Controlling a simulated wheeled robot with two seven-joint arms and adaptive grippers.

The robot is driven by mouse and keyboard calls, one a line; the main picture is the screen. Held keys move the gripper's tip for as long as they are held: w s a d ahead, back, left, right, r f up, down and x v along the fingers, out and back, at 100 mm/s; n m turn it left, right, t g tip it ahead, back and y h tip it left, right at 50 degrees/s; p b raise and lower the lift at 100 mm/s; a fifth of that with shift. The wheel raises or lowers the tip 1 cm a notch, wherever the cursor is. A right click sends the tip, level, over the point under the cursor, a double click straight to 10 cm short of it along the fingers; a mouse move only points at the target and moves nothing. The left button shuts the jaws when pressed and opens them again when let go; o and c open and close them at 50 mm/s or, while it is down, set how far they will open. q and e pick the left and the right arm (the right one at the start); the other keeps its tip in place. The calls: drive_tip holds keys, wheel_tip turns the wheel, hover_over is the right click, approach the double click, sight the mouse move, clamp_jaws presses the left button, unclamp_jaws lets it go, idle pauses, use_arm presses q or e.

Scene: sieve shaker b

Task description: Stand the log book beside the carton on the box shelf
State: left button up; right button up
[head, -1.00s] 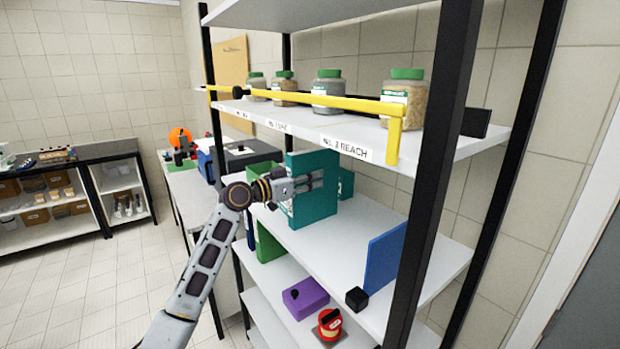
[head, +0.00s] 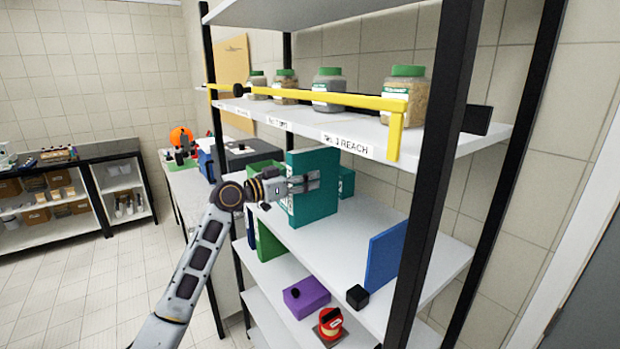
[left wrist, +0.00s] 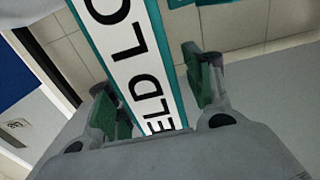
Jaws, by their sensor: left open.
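The log book is a teal binder (head: 316,194) standing upright on the middle shelf (head: 345,240). Its white spine label (left wrist: 118,45), reading partly "ELD LO", shows large in the left wrist view. My left gripper (head: 308,182) is at the binder's spine side in the head view. In the left wrist view its two green-padded fingers (left wrist: 158,92) are open, one on each side of the spine; I cannot tell whether they touch it. A smaller teal box (head: 346,183) is partly hidden behind the binder. I cannot tell for sure which thing is the carton. My right gripper is not in view.
A blue panel (head: 386,256) and a black block (head: 357,297) are at the middle shelf's near end. The shelf between binder and panel is clear. A black post (head: 436,170) stands in front.

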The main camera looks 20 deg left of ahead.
use_arm(q)
drive_tip(key=b+v, duration=0.2)
drive_tip(key=v, duration=0.7)
drive_tip(key=shift+s+a+b, duration=0.25)
drive_tip(key=shift+s+b, duration=0.05)
drive_tip(key=shift+s, duration=0.05)
